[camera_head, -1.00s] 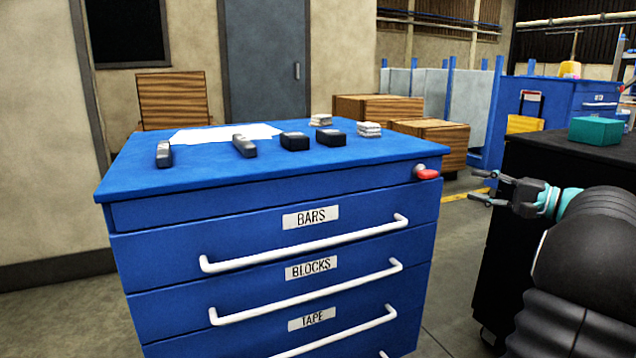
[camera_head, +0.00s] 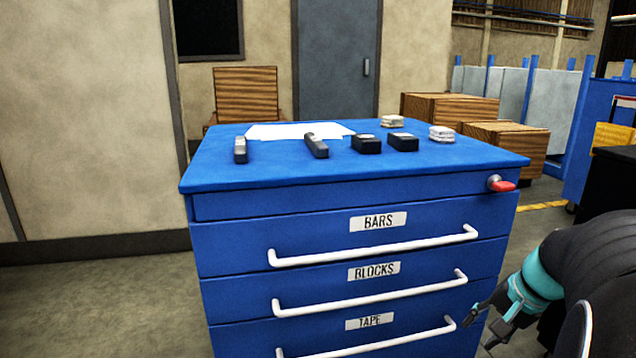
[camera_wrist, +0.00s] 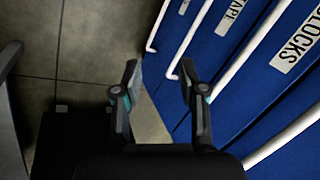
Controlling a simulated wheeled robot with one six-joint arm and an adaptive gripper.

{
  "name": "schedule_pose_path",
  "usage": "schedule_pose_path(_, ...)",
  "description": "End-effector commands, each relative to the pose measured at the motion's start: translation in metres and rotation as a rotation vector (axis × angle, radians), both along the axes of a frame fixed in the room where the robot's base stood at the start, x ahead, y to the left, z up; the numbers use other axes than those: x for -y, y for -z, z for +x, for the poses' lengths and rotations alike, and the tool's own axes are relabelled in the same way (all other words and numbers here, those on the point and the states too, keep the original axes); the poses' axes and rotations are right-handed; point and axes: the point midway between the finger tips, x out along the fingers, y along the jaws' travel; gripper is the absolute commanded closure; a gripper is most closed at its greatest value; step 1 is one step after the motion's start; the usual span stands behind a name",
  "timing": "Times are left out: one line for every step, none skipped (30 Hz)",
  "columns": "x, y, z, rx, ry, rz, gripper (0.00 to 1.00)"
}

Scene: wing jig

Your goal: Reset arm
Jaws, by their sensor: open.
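My gripper (camera_head: 487,331) is at the lower right in the head view, low beside the right front of the blue drawer cabinet (camera_head: 220,252). It points downward. In the wrist view my gripper (camera_wrist: 160,82) has its two fingers apart with nothing between them. Floor and the cabinet's blue drawer fronts with white handles show past the fingertips. The rest of my arm fills the lower right corner of the head view.
On the cabinet top lie two dark bars (camera_head: 316,146), two black blocks (camera_head: 367,145), small pale stacks (camera_head: 442,133) and white paper (camera_head: 290,131). Drawers are closed. Wooden crates (camera_head: 450,109) stand behind. Floor is clear at left.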

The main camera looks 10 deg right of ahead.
Motion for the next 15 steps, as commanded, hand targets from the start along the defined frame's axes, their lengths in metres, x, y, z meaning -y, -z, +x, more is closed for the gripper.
schedule_pose_path(-0.022,-0.005,-0.008,-0.016,-0.061,-0.058,0.58)
schedule_pose_path(-0.031,-0.006,-0.014,-0.026,-0.094,-0.091,0.58)
schedule_pose_path(-0.044,-0.007,-0.021,-0.035,-0.14,-0.136,0.58)
schedule_pose_path(-0.053,-0.008,-0.026,-0.041,-0.174,-0.169,0.58)
schedule_pose_path(-0.062,-0.009,-0.031,-0.044,-0.209,-0.201,0.58)
schedule_pose_path(-0.073,-0.01,-0.038,-0.047,-0.254,-0.243,0.58)
schedule_pose_path(-0.082,-0.011,-0.043,-0.047,-0.288,-0.274,0.58)
schedule_pose_path(-0.09,-0.013,-0.048,-0.045,-0.323,-0.304,0.58)
schedule_pose_path(-0.1,-0.015,-0.055,-0.04,-0.37,-0.342,0.58)
schedule_pose_path(-0.108,-0.016,-0.06,-0.036,-0.405,-0.37,0.58)
schedule_pose_path(-0.116,-0.018,-0.064,-0.029,-0.44,-0.397,0.58)
schedule_pose_path(-0.126,-0.021,-0.071,-0.017,-0.486,-0.432,0.58)
schedule_pose_path(-0.134,-0.023,-0.075,-0.008,-0.521,-0.455,0.58)
schedule_pose_path(-0.141,-0.025,-0.08,0.004,-0.556,-0.476,0.58)
schedule_pose_path(-0.152,-0.028,-0.086,0.022,-0.6,-0.5,0.58)
